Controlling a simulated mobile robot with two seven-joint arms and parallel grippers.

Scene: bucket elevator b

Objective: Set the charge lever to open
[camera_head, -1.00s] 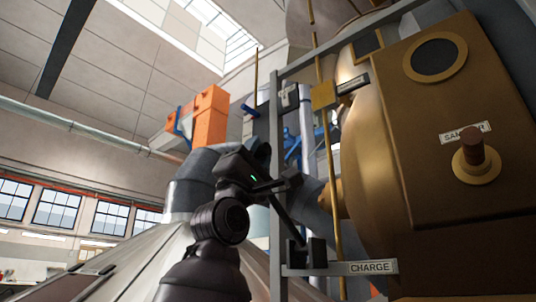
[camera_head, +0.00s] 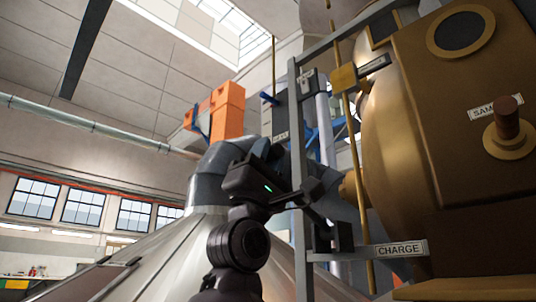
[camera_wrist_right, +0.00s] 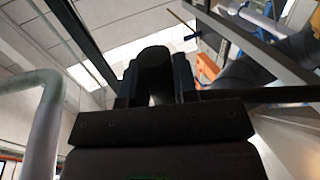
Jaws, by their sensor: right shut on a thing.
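The charge lever (camera_head: 318,218) is a dark bar on a black bracket beside the white CHARGE label (camera_head: 400,249). It slants up and left from the bracket to my right gripper (camera_head: 306,190). The gripper is shut on the lever's upper end, which it partly hides in the head view. In the right wrist view the dark, round-ended lever handle (camera_wrist_right: 154,64) stands between the two fingers of the gripper (camera_wrist_right: 154,88). No open or shut marking for this lever is readable. My left gripper is not in view.
A grey upright post (camera_head: 299,130) stands right beside the gripper. A brass-coloured machine body (camera_head: 465,140) with a SAMPLE label and brown knob (camera_head: 506,115) fills the right. Behind are a grey duct (camera_head: 215,165) and an orange housing (camera_head: 227,112). A thin brass rod (camera_head: 355,160) runs near the lever.

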